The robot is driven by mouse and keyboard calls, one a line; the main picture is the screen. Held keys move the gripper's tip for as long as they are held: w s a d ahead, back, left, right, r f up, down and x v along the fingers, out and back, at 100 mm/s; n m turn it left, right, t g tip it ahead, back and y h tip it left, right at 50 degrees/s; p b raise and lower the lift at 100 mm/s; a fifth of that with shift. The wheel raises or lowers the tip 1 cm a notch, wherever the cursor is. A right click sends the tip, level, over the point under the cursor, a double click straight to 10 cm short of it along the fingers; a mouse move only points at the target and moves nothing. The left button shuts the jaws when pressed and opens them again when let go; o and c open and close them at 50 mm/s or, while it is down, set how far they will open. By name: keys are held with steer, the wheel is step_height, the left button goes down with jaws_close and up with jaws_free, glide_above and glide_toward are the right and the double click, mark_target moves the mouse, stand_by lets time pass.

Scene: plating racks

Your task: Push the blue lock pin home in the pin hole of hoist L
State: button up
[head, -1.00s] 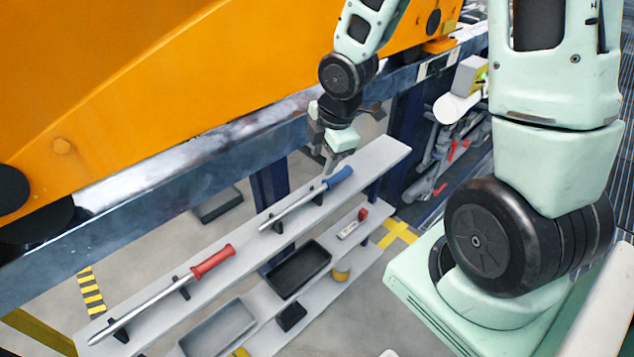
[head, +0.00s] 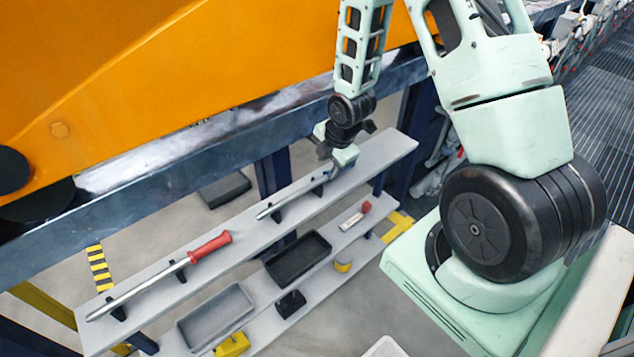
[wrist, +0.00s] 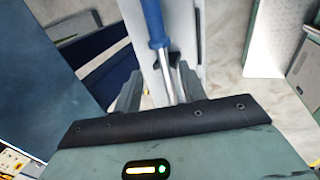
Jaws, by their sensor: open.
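The blue lock pin lies on two black cradles on the upper grey shelf. In the head view its steel shaft (head: 284,202) shows, and my gripper hides most of its blue handle. In the wrist view the blue handle (wrist: 153,20) points away at the top, and the shaft passes between the fingers. My gripper (head: 332,170) is at the handle end of the pin. Its fingers (wrist: 160,92) are open, one on each side of the shaft; contact cannot be told. The pin hole of hoist L is not visible.
A red-handled pin (head: 209,246) lies further left on the same shelf (head: 385,152). Black (head: 298,260) and grey (head: 215,318) trays and small items sit on the lower shelf. A large orange beam (head: 200,60) and dark blue rail (head: 130,225) stand behind the shelf.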

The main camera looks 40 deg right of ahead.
mark_target(323, 178)
steer(key=shift+p+x, duration=0.75)
steer(key=shift+x, duration=2.2)
steer(key=shift+s, duration=0.2)
steer(key=shift+d, duration=0.1)
jaws_close()
